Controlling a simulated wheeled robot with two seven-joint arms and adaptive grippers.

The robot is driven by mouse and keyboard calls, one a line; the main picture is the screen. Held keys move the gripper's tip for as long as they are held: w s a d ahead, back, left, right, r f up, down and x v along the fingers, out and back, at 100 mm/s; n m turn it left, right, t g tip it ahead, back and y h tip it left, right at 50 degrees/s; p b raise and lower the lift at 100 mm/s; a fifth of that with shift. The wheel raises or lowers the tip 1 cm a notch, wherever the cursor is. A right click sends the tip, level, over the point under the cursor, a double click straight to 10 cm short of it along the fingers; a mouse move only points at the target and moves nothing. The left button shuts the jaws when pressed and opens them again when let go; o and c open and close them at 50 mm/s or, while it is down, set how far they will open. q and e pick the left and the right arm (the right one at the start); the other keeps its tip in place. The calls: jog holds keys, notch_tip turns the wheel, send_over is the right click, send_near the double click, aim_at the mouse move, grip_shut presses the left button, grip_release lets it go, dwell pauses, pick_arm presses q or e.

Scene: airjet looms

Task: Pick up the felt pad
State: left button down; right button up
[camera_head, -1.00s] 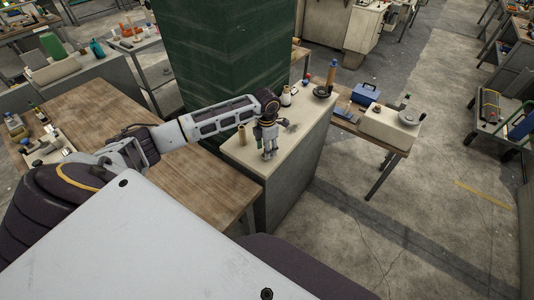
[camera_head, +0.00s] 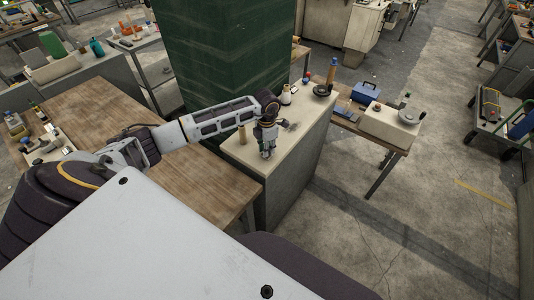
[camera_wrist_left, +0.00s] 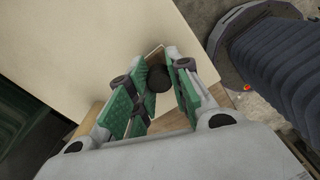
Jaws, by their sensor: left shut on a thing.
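My left gripper (camera_head: 267,153) points down over the pale top of a grey cabinet (camera_head: 232,163), near its front edge. In the left wrist view its green-padded fingers (camera_wrist_left: 160,75) are shut on a small dark rounded thing (camera_wrist_left: 158,80), which I take to be the felt pad. The fingers hide part of it, and its full shape cannot be made out. In the head view the pad is too small and too covered to tell. My right gripper is not in view.
A tan spool (camera_head: 242,135) stands on the cabinet left of the gripper. A white bottle (camera_head: 286,95) and a dark round dish (camera_head: 322,90) stand farther back. A green pillar (camera_head: 225,50) rises behind my left arm. A wooden table (camera_head: 110,120) adjoins at left.

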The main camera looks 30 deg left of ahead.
pick_arm(q)
jog(key=shift+r, duration=0.15)
notch_tip(320, 180, up, 10)
jog(key=shift+f+b, duration=0.15)
jog(key=shift+b, duration=0.75)
jog(key=c, duration=1.9)
grip_release()
jog(key=c, duration=0.3)
